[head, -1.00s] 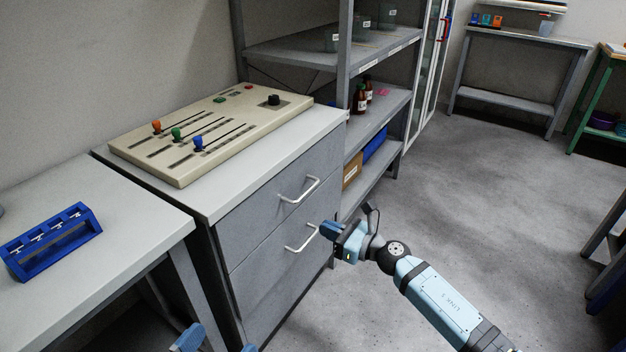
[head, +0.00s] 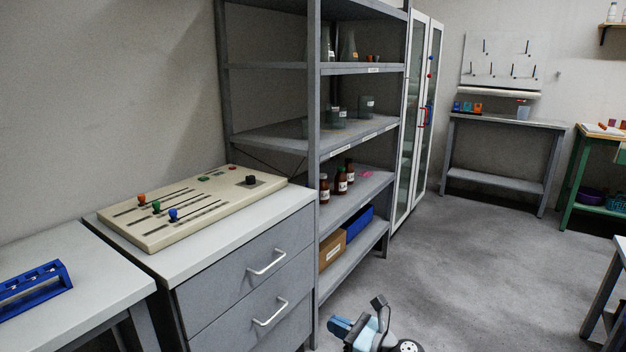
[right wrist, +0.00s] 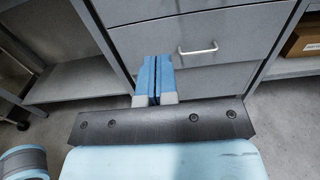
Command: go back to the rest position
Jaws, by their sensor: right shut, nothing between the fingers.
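My right gripper (head: 340,327) shows at the bottom of the head view, in front of the grey drawer cabinet (head: 222,300) and to the right of its handles. In the right wrist view its two blue fingers (right wrist: 153,78) are together with nothing between them. The fingers point toward the drawer fronts, and a drawer handle (right wrist: 198,49) shows to their right. Both drawers look closed. My left gripper is not in the head view now.
A control panel (head: 190,205) with coloured sliders lies on the cabinet. A blue rack (head: 35,285) stands on the left table. A shelf unit (head: 345,208) holds bottles and boxes. The floor (head: 470,270) to the right is open.

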